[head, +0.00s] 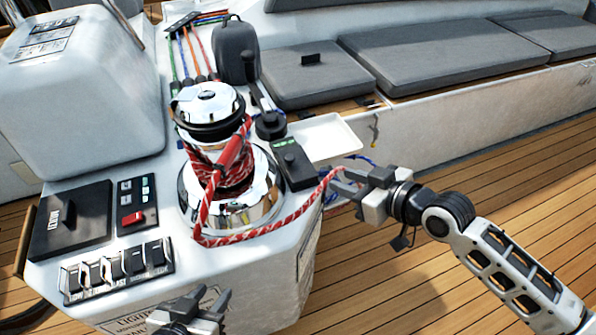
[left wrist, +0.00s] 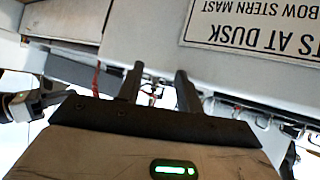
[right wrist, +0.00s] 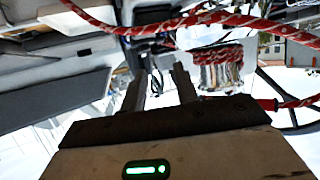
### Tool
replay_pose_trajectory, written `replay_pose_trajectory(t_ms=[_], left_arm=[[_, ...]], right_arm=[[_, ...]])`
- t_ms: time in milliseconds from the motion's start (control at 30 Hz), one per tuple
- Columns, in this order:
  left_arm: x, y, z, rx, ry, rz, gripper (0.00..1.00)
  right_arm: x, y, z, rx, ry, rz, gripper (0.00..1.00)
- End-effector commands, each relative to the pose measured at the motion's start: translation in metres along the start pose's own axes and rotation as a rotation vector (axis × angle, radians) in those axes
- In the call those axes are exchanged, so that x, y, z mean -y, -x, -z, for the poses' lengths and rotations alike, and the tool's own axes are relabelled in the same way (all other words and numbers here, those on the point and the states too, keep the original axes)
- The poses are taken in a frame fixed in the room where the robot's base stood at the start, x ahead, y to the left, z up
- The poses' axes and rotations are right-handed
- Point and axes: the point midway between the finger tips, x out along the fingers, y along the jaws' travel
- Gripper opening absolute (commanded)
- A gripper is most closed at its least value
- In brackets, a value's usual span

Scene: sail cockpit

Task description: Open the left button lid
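Several black fittings stand on the white console, and I cannot tell for sure which is the left button lid. A flat black cover (head: 292,165) with a green label lies right of the chrome winch (head: 232,185). A round black fitting (head: 270,126) with a lever sits just behind it. My left gripper (head: 210,296) is low at the console's front edge, open and empty, apart from both; its fingers also show spread in the left wrist view (left wrist: 157,82). My right gripper (head: 340,181) is open, right of the cover; its fingers show apart in the right wrist view (right wrist: 158,82).
A red and white rope (head: 270,232) wraps the winch and loops toward my right gripper; I cannot tell whether they touch. A black hatch (head: 72,222), a red-switch panel (head: 137,205) and a switch row (head: 118,270) are at left. Grey cushions (head: 430,50) line the back.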

Motion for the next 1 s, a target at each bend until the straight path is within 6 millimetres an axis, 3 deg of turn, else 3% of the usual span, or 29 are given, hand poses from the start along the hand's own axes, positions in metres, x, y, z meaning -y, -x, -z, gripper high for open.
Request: replay_pose_trajectory(t_ms=[267,800,1000], left_arm=[[-0.001,-0.002,-0.001,-0.007,0.003,-0.005,0.36],[-0.001,-0.006,-0.005,-0.016,0.016,-0.011,0.36],[-0.002,-0.007,-0.004,-0.025,0.021,-0.015,0.36]], right_arm=[[-0.006,-0.018,0.009,-0.006,0.016,0.019,0.30],[-0.003,-0.130,0.008,-0.004,0.015,0.020,0.30],[-0.003,-0.154,0.008,-0.005,0.017,0.019,0.30]])
